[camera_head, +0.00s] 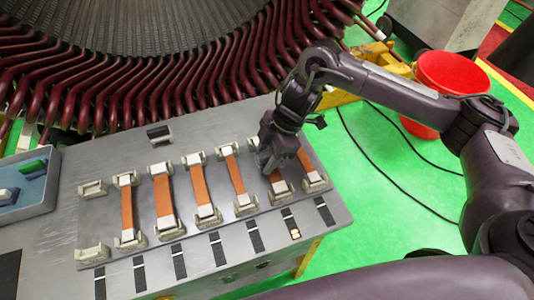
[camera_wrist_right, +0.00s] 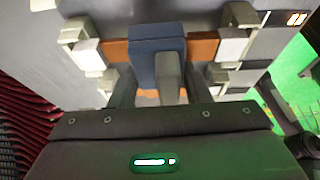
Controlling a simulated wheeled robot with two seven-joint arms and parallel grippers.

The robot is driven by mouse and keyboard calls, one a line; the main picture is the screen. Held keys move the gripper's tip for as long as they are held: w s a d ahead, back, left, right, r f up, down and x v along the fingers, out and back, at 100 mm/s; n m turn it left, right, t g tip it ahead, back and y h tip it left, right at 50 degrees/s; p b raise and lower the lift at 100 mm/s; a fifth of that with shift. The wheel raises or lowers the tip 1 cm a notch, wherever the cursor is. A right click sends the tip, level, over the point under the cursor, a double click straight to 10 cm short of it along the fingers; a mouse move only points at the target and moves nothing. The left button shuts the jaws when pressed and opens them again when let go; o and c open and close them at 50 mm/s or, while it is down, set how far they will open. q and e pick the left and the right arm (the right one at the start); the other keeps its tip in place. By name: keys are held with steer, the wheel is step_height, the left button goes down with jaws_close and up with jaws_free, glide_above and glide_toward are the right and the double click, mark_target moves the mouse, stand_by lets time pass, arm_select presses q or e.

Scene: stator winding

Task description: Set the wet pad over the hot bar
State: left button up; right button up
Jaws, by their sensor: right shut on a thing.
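My right gripper (camera_head: 272,162) is low over one of the copper bars (camera_head: 280,185), the second from the right in the row. In the right wrist view it is shut on a blue pad (camera_wrist_right: 150,50). The pad crosses the middle of the copper bar (camera_wrist_right: 203,48), which shows on both sides of it. I cannot tell whether the pad touches the bar. A lit orange-white mark (camera_head: 295,234) shows on the dark strip in line with this bar. My left gripper is not in view.
Several other copper bars (camera_head: 163,195) sit in pale holders on the grey bench (camera_head: 60,225). The leftmost holder pair is empty. Dark red coil ends (camera_head: 150,95) line the back; a red bucket (camera_head: 450,75) stands right.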

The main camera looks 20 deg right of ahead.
steer(key=shift+s+f, duration=0.15)
steer(key=shift+f, duration=0.1)
